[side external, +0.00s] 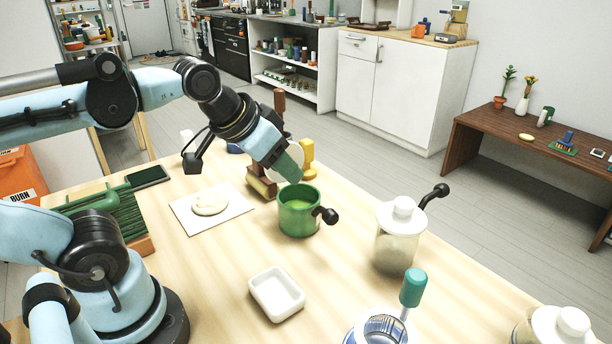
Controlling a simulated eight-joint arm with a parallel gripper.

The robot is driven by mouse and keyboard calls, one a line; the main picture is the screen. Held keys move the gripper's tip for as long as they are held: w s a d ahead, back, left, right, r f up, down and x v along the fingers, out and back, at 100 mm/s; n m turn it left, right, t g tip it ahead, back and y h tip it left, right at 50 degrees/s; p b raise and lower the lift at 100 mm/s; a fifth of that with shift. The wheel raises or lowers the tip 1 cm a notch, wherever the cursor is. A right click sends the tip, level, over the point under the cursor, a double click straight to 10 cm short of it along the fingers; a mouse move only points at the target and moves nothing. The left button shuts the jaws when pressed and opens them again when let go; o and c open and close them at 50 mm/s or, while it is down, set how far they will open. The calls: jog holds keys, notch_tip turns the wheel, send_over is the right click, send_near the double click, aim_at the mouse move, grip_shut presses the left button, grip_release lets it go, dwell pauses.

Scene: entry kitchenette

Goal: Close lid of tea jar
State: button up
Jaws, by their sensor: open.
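A green round container (299,217) with a light green inside stands on the wooden table, its top uncovered, with a black knob at its right side. A clear jar (396,250) stands to its right, with a white knobbed lid (402,212) on top and a black-ended handle beside it. Another clear jar (524,332) with a white lid (563,325) is cut off at the lower right. I cannot tell which one is the tea jar. My gripper (295,176) is open and empty, tilted down just above the back rim of the green container; its fingers are partly hidden.
A white square dish (277,294) lies in front. A white board (190,221) with a pale round piece lies left. A dark phone (148,177) and a green slatted rack (115,222) are farther left. A teal-handled tool (413,287) stands up at the front. Yellow and brown items crowd behind my gripper.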

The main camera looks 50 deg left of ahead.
notch_tip(320, 180, up, 10)
jog(key=shift+w+a+r, duration=0.1)
jog(key=shift+a, duration=0.05)
grip_shut()
jog(key=w+a+m+g+h, duration=0.1)
jog(key=w+a+g+h, duration=0.15)
jog(key=a, duration=0.95)
jog(key=w+a+m+g+h, duration=0.1)
jog(key=w+a+h, duration=0.2)
jog(key=a, duration=1)
jog(key=shift+t+h, duration=0.25)
jog(key=shift+s+d+x, duration=0.2)
jog(key=shift+s+x, duration=0.15)
jog(key=shift+x, duration=2.4)
jog(key=shift+s+d+x, duration=0.2)
jog(key=shift+s+x, duration=0.2)
jog(key=shift+x, duration=2.35)
jog(key=shift+s+d+x, duration=0.25)
jog(key=shift+s+x, duration=0.1)
jog(key=shift+x, duration=2.4)
